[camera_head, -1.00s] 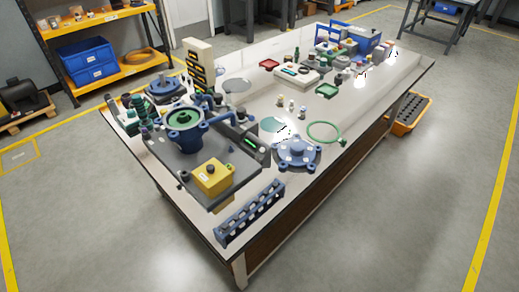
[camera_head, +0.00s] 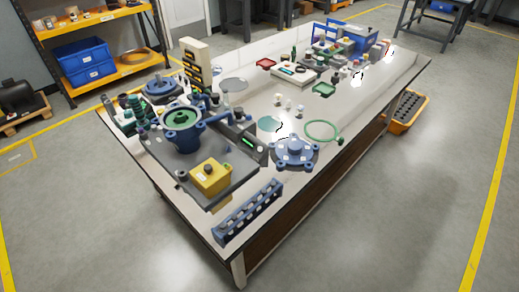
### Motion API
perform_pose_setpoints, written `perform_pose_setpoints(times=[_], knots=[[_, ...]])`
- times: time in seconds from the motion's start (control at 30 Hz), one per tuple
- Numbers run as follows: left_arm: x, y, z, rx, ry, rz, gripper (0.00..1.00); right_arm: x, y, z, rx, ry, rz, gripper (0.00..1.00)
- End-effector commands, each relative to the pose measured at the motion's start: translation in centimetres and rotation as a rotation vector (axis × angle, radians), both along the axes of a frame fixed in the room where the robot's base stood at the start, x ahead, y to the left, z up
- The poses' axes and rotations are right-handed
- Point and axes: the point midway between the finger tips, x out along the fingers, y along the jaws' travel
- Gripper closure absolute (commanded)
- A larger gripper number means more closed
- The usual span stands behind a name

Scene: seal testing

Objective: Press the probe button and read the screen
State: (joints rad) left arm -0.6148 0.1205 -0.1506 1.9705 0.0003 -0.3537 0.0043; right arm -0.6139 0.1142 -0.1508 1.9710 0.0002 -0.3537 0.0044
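A yellow box (camera_head: 211,179) with a small knob or button on top sits at the front of a dark grey base plate (camera_head: 192,165). A blue pump-like housing (camera_head: 182,139) with a green ring stands on the plate behind it. A dark device with a small green-lit screen (camera_head: 248,142) lies at the plate's right edge; its reading is too small to make out. I cannot tell which part is the probe button. Neither of my grippers is in view.
The long workbench (camera_head: 215,238) also holds a blue rack (camera_head: 248,212), a blue flanged cover (camera_head: 295,150), a green ring (camera_head: 323,131) and small fittings. Yellow shelving (camera_head: 125,62) stands behind left, an orange crate (camera_head: 406,108) at right. The floor in front is clear.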

Motion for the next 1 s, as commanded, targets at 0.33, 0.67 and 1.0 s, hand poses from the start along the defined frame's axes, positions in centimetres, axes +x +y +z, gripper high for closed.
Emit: perform_pose_setpoints(times=[0.33, 0.67, 1.0], knots=[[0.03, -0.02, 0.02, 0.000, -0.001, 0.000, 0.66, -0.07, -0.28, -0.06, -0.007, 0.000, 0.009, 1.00], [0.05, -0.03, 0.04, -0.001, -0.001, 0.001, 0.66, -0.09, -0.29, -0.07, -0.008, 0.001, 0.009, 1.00], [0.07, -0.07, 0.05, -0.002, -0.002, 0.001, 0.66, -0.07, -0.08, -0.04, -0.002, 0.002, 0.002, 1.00]])
